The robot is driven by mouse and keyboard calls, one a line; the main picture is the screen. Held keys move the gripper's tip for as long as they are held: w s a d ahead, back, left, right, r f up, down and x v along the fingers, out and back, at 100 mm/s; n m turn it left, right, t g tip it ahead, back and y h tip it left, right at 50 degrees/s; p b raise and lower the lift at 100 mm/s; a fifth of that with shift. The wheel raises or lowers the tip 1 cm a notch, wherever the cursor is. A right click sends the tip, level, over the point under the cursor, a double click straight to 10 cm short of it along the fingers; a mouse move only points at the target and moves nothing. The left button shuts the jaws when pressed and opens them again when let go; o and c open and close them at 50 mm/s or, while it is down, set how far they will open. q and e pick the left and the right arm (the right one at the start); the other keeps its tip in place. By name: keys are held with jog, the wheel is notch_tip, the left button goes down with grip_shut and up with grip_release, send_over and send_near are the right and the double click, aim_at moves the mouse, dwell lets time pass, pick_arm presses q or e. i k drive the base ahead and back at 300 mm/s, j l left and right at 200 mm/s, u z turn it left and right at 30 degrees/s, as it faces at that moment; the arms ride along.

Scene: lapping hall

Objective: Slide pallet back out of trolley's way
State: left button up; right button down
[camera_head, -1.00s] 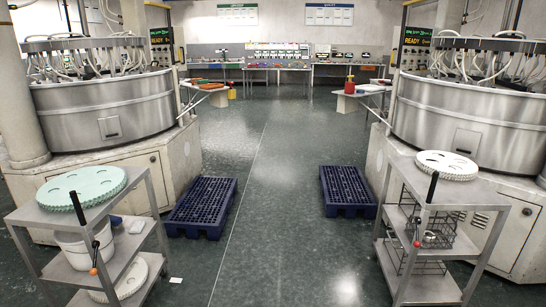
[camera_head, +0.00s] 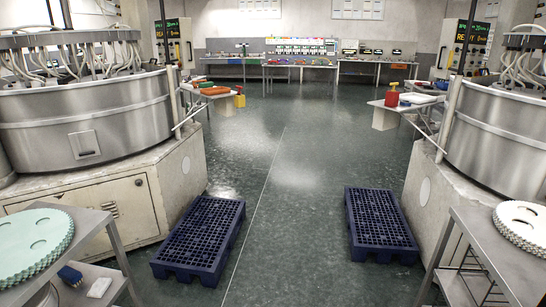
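Two dark blue plastic pallets with grid tops lie flat on the green floor in the head view. The left pallet (camera_head: 202,236) lies slightly askew beside the left machine's base, its near end toward me. The right pallet (camera_head: 378,222) lies near the right machine's base. I cannot tell from the view which pallet the task means. A grey metal trolley (camera_head: 93,218) stands at the lower left with a pale green toothed disc on top. Another trolley (camera_head: 497,246) stands at the lower right with a white toothed disc. Neither of my grippers is in view.
Large round steel lapping machines stand at left (camera_head: 90,115) and right (camera_head: 500,130). The floor aisle (camera_head: 290,215) between the pallets is clear. Side tables (camera_head: 400,104) and a long workbench (camera_head: 300,65) stand farther back.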

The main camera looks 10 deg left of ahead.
aim_at(201, 243)
jog(key=i+u, duration=0.2)
jog(key=i, duration=0.4)
jog(key=i+l+u, duration=0.15)
jog(key=i, duration=0.4)
jog(key=i+l+u, duration=0.2)
jog(key=i, duration=0.4)
